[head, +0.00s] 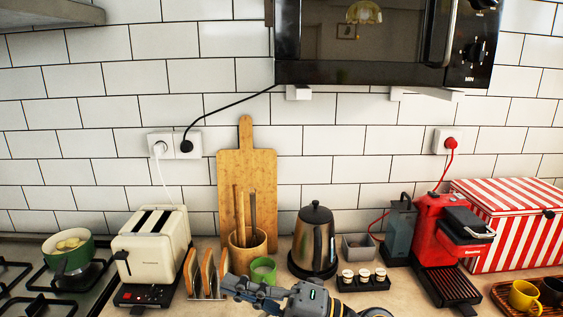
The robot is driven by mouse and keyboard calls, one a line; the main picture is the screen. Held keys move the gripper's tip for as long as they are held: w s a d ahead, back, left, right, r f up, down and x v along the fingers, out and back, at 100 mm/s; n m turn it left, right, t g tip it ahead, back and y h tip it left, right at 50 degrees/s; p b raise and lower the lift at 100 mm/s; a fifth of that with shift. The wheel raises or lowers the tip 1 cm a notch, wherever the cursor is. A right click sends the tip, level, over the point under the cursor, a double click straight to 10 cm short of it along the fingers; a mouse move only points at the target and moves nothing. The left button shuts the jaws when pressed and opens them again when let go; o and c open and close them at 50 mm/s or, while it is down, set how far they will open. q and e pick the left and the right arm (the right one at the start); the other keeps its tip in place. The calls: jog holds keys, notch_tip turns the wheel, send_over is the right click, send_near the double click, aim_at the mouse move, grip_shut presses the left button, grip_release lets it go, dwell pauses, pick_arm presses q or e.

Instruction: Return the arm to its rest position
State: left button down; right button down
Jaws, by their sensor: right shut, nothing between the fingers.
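My right gripper (236,286) shows at the bottom middle, low over the front of the counter, with its arm entering from the bottom edge. Its fingers point left and are shut with nothing between them. The fingertips are in front of the toast rack (207,275), just right of it in the picture. The wrist is in front of the green cup (263,270) and the kettle (315,240). I cannot tell whether the gripper touches anything. My left gripper is not in view.
A cream toaster (152,245) and a stove with a green pot (68,252) stand left. A wooden utensil holder (248,250) stands behind the gripper. Small jars (363,278), a red coffee machine (440,230) and a striped box (520,220) stand right. A microwave (370,45) hangs above.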

jog(key=w+d+f+m+t+h, duration=0.1)
jog(key=w+d+m+t+h, duration=0.2)
jog(key=d+m+t+h, duration=0.65)
jog(key=w+d+f+m+t+h, duration=0.2)
jog(key=w+d+m+t+h, duration=0.35)
jog(key=m, duration=0.75)
jog(key=s+d+f+m+g+h, duration=0.25)
jog(key=d+f+m, duration=0.2)
jog(key=f, duration=0.35)
jog(key=s+d+f+m+g+h, duration=0.2)
jog(key=s+d+f+m+h, duration=0.15)
jog(key=d+f, duration=0.3)
jog(key=s+d+f+m+g, duration=0.1)
jog(key=s+f+g, duration=0.6)
jog(key=s, duration=0.4)
jog(key=s+f+m+g, duration=0.1)
jog(key=s+f+g, duration=0.3)
jog(key=s+f, duration=0.65)
jog(key=s+f+g, duration=0.1)
jog(key=s+f, duration=0.1)
jog(key=f, duration=1.1)
jog(key=s+f+g, duration=0.1)
jog(key=s+f, duration=0.1)
jog(key=f, duration=1.1)
jog(key=s+d+f, duration=0.3)
jog(key=s+f, duration=1.1)
jog(key=s, duration=0.1)
jog(key=shift+s+d+f+n+g+y, duration=0.15)
jog(key=shift+s+f+n+g+y, duration=0.15)
jog(key=shift+n+g, duration=0.15)
